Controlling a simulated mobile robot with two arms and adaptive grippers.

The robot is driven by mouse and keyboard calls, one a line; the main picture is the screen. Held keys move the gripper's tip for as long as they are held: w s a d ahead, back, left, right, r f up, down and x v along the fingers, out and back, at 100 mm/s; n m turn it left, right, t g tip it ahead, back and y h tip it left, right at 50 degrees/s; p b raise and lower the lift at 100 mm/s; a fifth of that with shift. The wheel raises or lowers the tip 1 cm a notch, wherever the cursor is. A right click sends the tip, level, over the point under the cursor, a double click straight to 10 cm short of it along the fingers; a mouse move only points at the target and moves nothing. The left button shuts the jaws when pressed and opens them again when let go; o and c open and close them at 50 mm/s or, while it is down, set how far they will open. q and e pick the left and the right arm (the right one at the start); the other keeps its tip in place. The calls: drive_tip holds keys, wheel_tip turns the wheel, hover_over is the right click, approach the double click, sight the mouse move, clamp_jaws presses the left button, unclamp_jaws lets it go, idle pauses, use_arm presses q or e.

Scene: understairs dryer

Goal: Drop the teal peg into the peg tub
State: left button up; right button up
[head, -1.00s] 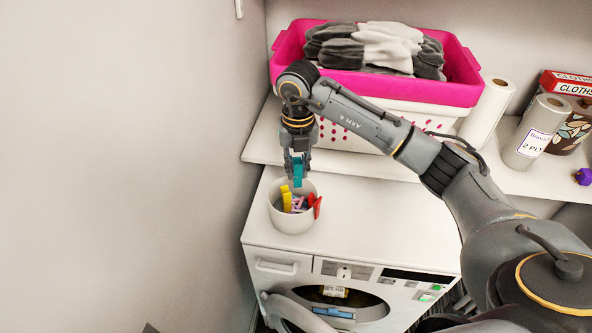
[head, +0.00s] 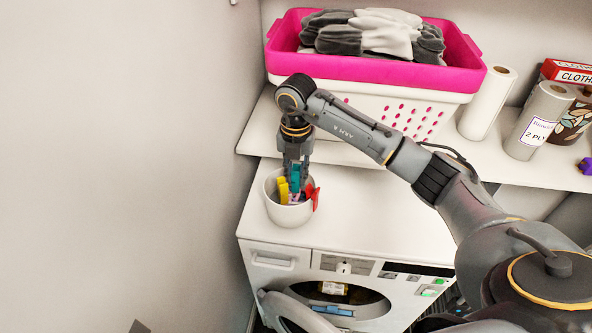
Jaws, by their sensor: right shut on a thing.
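The peg tub (head: 287,214) is a white round tub on top of the white dryer, near its left end. A yellow peg (head: 283,190) and a red peg (head: 313,196) stick up at its rim, with pinkish pegs partly hidden inside. My right gripper (head: 296,176) points down over the tub's mouth, shut on the teal peg (head: 296,178). The teal peg hangs upright, with its lower end at or inside the mouth; whether it touches the other pegs I cannot tell. My left gripper is not in view.
A pink and white laundry basket (head: 385,108) of grey and white cloths stands on the shelf behind my right arm. Paper rolls (head: 540,122) stand to its right. The dryer (head: 345,262) has its round door open below. The wall is close on the left.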

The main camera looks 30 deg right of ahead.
sight(296, 168)
drive_tip(key=shift+f, duration=0.1)
drive_tip(key=o, duration=0.8)
wheel_tip(296, 168, up, 12)
idle(0.7)
